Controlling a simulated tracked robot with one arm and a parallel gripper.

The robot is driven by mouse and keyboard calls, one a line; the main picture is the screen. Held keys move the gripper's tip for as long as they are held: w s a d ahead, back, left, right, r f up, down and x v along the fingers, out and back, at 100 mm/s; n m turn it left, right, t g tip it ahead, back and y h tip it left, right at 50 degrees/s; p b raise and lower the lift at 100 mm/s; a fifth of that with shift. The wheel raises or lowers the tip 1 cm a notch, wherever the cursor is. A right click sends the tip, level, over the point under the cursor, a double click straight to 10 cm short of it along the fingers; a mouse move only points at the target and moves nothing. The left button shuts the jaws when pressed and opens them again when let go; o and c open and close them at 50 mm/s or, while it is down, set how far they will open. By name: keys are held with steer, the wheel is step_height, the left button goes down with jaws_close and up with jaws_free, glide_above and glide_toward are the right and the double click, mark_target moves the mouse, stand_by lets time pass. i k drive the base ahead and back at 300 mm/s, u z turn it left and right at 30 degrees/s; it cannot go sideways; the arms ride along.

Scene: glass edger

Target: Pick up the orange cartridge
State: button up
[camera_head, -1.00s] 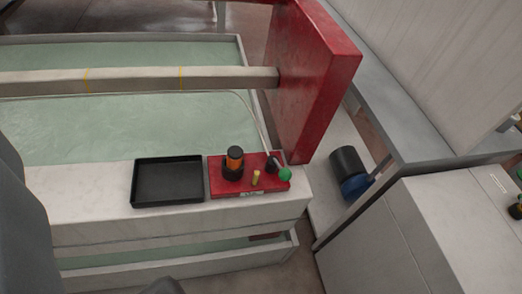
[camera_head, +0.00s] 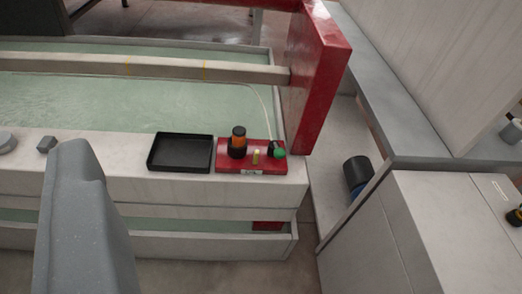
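The orange cartridge (camera_head: 238,138) stands upright on a red block (camera_head: 230,165) on the pale ledge of the glass edger. It has a dark top and a dark ring or holder around its lower part. My gripper (camera_head: 84,165) shows as a large grey shape at the lower left, well apart from the cartridge. Only part of it is in view, and whether it is open or shut cannot be seen.
A black tray (camera_head: 180,168) lies left of the red block. A yellow peg (camera_head: 255,157) and a green knob (camera_head: 279,153) sit beside the cartridge. A red upright (camera_head: 318,80) rises behind at right. A grey cabinet (camera_head: 420,230) stands at lower right.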

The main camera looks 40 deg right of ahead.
mark_target(239, 132)
steer(key=u, duration=0.15)
steer(key=i, duration=0.9)
steer(key=z, duration=0.05)
